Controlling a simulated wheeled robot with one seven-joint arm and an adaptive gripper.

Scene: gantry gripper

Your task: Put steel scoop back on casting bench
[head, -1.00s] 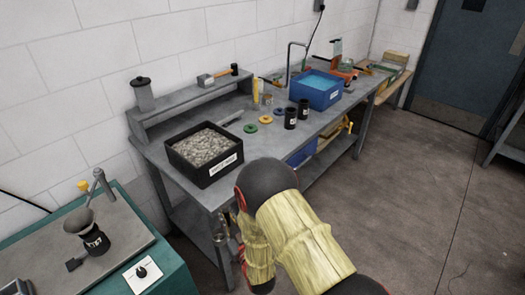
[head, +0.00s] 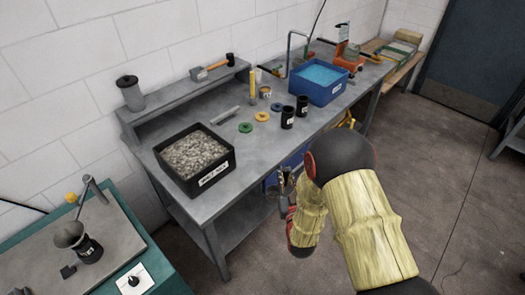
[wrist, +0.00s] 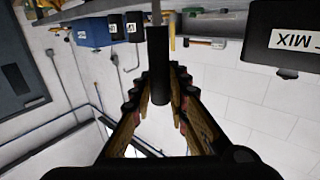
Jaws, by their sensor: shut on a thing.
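My gripper (wrist: 159,96) is shut on a dark round handle in the wrist view, which I take to be the steel scoop (wrist: 157,62). A thinner grey part runs from the handle toward the top edge; its bowl cannot be made out. In the head view, my gripper (head: 286,182) is small and partly hidden behind my arm, in front of the bench's front edge. The casting bench (head: 262,150) is grey, with a raised back shelf (head: 190,95).
On the bench stand a black tray of grey grains (head: 222,172), two black cups (head: 287,117), small coloured rings (head: 245,128) and a blue water tub (head: 346,86). A teal-sided table (head: 160,281) is at lower left.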

